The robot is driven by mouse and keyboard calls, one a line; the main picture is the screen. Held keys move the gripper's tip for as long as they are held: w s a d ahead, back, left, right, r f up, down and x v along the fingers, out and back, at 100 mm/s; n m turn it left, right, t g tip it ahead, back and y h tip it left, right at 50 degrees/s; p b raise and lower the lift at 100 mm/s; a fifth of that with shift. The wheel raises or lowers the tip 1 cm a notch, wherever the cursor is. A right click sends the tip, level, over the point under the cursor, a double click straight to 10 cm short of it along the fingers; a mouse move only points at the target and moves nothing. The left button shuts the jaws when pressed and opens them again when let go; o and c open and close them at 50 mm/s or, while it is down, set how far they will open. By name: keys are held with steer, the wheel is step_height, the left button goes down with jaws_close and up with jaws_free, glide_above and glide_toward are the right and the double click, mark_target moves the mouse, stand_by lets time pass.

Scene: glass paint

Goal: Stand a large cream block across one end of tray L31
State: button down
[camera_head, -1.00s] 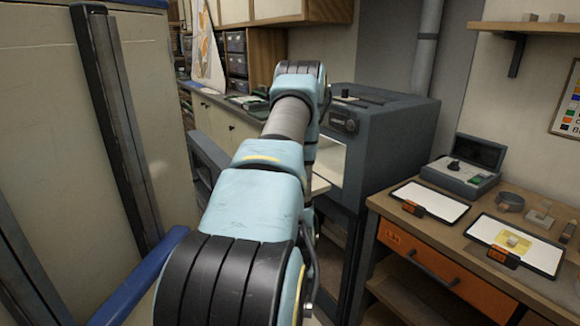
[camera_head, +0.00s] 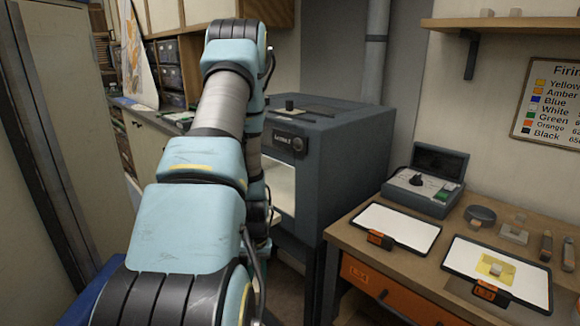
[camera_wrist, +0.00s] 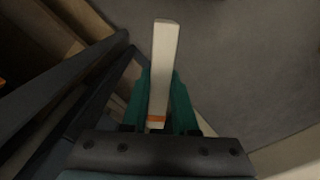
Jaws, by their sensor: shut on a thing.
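My gripper (camera_wrist: 161,85) shows in the wrist view with its green fingers shut on a long cream block (camera_wrist: 166,45). The block has an orange band near the palm and sticks out past the fingertips. In the head view the gripper and block are hidden behind my arm. Two white trays with dark rims lie on the wooden bench at the right: a left tray (camera_head: 397,224) with a bare surface and a right tray (camera_head: 525,288) with a yellow patch and a small pale block (camera_head: 497,268) on it. Both have orange tags; I cannot read the numbers surely.
A dark grey kiln (camera_head: 330,150) with a bright opening stands left of the bench (camera_head: 350,234). A grey control box (camera_head: 425,185) and small pieces sit behind the trays. A tall pale cabinet (camera_head: 70,80) is close at left. A shelf (camera_head: 500,24) hangs above the bench.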

steer(key=r, duration=0.4)
steer(key=shift+w, duration=0.25)
steer(key=shift+r+p, duration=1.85)
steer(key=shift+r, duration=0.65)
steer(key=shift+f, duration=0.1)
